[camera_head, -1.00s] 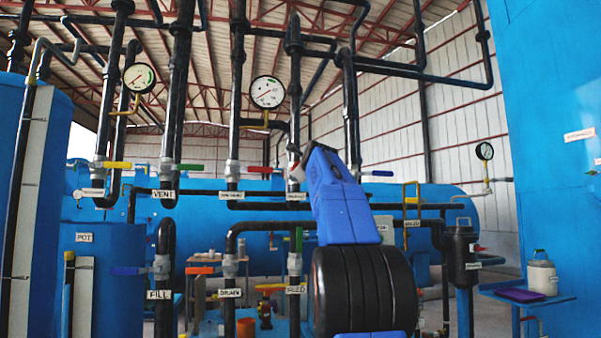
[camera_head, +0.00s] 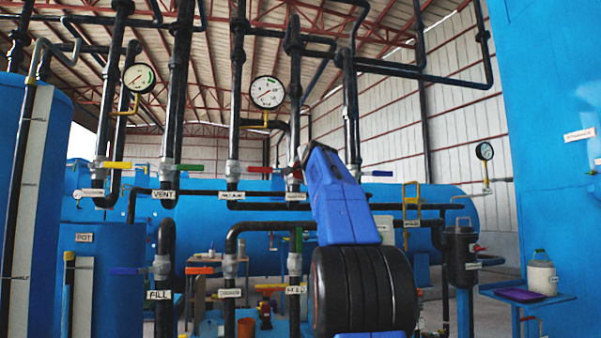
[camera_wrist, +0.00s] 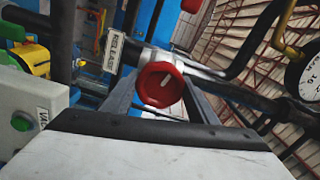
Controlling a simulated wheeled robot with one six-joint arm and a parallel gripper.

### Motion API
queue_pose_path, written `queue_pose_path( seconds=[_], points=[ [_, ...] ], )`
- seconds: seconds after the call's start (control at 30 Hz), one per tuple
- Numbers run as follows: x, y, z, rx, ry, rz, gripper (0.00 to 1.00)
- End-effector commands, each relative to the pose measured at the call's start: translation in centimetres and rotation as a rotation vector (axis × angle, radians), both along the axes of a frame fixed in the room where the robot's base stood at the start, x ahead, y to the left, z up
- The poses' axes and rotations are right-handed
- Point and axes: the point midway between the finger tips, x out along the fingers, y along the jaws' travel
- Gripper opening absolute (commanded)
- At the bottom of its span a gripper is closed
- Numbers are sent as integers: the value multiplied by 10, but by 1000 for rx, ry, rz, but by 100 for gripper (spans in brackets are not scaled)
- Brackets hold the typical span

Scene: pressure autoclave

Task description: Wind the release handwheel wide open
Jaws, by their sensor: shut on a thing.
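The red release handwheel (camera_wrist: 161,86) shows in the wrist view, with a pale line mark on its face. It sits between the two fingers of my gripper (camera_wrist: 162,98), which is shut on it. A white label reading RELEASE (camera_wrist: 113,47) is beside it on the upper left. In the head view, part of the red wheel (camera_head: 293,181) shows beside a dark vertical pipe. My blue arm hides most of my gripper and part of the wheel there.
Pipes with coloured lever valves stand left of my arm, including a green lever (camera_head: 190,168) and a yellow lever (camera_head: 114,165). A round gauge (camera_head: 268,92) is above. A grey box with a green button (camera_wrist: 22,122) is close at left in the wrist view.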

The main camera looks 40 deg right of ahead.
Motion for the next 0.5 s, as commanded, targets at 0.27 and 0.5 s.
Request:
queue_pose_path(
  seconds=[0.27,0.5],
  points=[
    [1,0,-2,-221,141,1,31],
    [1,0,-2,-415,261,1,31]
  ],
)
